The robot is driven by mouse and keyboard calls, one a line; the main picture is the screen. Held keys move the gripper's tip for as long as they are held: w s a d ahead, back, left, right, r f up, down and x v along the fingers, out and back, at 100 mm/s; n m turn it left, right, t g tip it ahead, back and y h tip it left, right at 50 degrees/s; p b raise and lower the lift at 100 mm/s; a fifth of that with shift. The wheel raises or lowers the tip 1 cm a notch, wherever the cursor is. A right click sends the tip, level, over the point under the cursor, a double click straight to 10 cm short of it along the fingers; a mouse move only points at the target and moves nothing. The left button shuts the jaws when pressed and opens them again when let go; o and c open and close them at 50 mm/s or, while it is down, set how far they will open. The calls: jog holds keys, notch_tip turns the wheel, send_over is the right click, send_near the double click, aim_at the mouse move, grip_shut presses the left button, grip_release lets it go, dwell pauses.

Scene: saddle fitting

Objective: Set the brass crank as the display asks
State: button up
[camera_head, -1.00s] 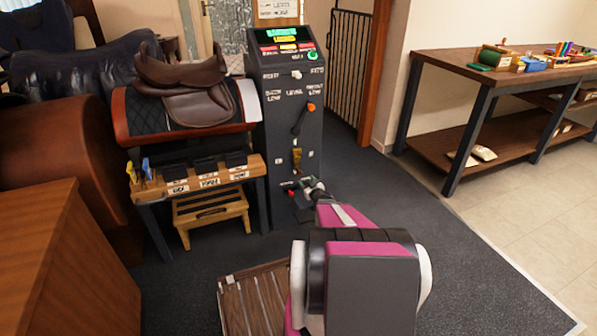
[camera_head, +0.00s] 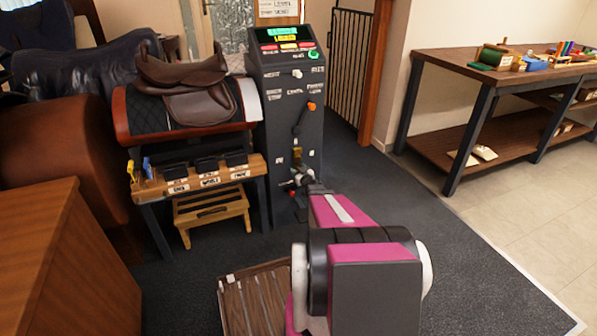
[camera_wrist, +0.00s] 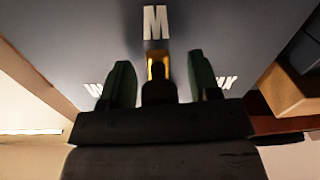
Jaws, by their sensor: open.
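The dark control column (camera_head: 272,110) stands in the middle of the head view, with a lit display (camera_head: 287,35) of green and yellow text on top, too small to read surely. The brass crank (camera_head: 297,154) is low on its front and partly hidden by my gripper (camera_head: 296,180). In the wrist view, my gripper (camera_wrist: 158,80) has its two green fingers apart, one on each side of the brass crank (camera_wrist: 157,60). A gap shows on both sides. A white letter M is on the panel beyond it. The lower end of the crank is hidden.
A black lever with an orange knob (camera_head: 311,106) is above the crank. A saddle on a stand (camera_head: 185,85) and a wooden shelf with black bins (camera_head: 258,167) are close at left. A wooden workbench (camera_head: 440,70) is at right. The floor between is clear.

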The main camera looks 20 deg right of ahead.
jog(key=shift+c, duration=0.3)
grip_shut()
jog(key=d+r+n, duration=0.1)
jog(key=n, duration=0.3)
jog(key=d+r+n, duration=0.1)
jog(key=d+n, duration=0.1)
jog(key=n, duration=0.2)
jog(key=d+r+n, duration=0.1)
jog(key=d+n, duration=0.1)
jog(key=n, duration=0.3)
jog(key=shift+r+g+h, duration=0.2)
jog(key=shift+g+h, duration=0.1)
jog(key=shift+d+r+n, duration=0.15)
jog(key=shift+r+n, duration=0.35)
jog(key=shift+n, duration=0.55)
jog(key=shift+d+r+n, duration=0.1)
jog(key=shift+r+n, duration=0.35)
jog(key=shift+n, duration=0.6)
